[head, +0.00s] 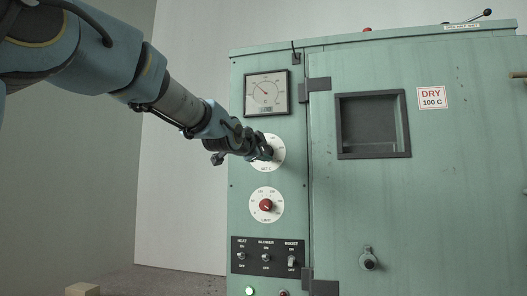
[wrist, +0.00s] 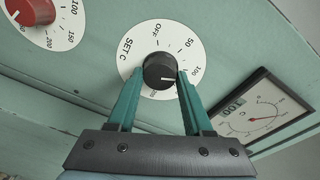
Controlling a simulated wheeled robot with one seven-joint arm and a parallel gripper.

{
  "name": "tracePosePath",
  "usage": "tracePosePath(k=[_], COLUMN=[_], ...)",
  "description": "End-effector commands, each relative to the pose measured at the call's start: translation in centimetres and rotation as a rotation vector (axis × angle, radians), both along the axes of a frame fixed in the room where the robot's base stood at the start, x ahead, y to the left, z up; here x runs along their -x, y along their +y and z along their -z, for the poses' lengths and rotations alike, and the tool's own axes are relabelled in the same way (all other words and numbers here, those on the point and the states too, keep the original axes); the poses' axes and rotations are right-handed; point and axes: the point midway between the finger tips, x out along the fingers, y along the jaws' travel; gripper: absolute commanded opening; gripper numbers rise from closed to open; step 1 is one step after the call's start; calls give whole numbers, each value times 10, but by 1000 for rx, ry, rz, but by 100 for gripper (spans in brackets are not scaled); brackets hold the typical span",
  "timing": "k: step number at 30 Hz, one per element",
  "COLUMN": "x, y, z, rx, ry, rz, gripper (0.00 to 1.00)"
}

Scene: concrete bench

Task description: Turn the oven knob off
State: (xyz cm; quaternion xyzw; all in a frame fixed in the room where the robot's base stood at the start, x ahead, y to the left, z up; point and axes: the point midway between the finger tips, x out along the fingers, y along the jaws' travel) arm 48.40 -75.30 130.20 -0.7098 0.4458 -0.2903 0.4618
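The oven's black SET C knob (wrist: 160,70) sits on a round white dial (wrist: 133,62) in the wrist view. OFF is printed at the dial's top in that view. The knob's white pointer mark points downward there, away from OFF. My gripper (wrist: 161,73) is open, with one teal finger on each side of the knob. The fingertips are very close to its sides; I cannot tell whether they touch. In the head view my gripper (head: 267,153) covers much of the SET C dial (head: 276,142), and the knob is hidden behind it.
A LIMIT dial with a red knob (head: 266,205) is below. A temperature gauge (head: 267,92) is above. Several toggle switches (head: 267,258) sit on a black panel lower down. The oven door (head: 450,190), with a small window, is to the right; a hinge projects near the gauge.

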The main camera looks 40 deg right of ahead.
Motion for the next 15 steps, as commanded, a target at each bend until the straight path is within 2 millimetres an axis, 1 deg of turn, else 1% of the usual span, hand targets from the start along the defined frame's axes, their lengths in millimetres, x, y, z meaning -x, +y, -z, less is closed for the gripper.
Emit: tracePosePath(k=[1,2,12,15], x=[0,0,0,0], y=[0,0,0,0], z=[0,0,0,0], rx=[0,0,-1,0], ry=[0,0,0,1], rz=[0,0,0,0], gripper=[41,38,0,0])
